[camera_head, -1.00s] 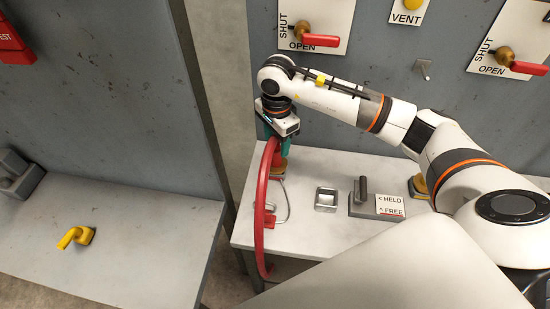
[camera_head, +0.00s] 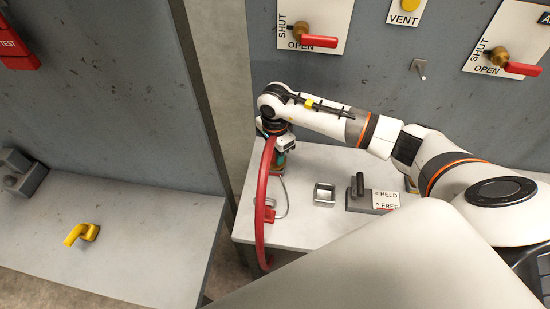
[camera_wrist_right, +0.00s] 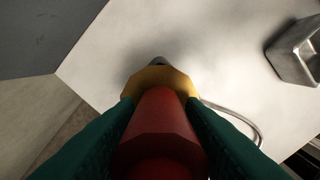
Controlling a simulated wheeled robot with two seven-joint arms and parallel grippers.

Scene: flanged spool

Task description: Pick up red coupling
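The red coupling (camera_wrist_right: 160,112) has a faceted red body with a brass-coloured collar (camera_wrist_right: 158,79) and a small grey tip at its far end. In the right wrist view the two green fingers of my right gripper (camera_wrist_right: 160,125) press against both sides of it. In the head view my right gripper (camera_head: 281,158) points down over the left end of the right bench, and the coupling is mostly hidden there. A red hose (camera_head: 263,195) arcs from beside the gripper down past the bench's front edge. My left gripper is not in view.
On the right bench (camera_head: 300,230) stand a square metal socket (camera_head: 324,194), a dark lever block (camera_head: 358,194) with a HELD/FREE label, and a wire loop. Red valve handles (camera_head: 319,41) are on the wall panel. A yellow elbow fitting (camera_head: 82,234) lies on the left bench.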

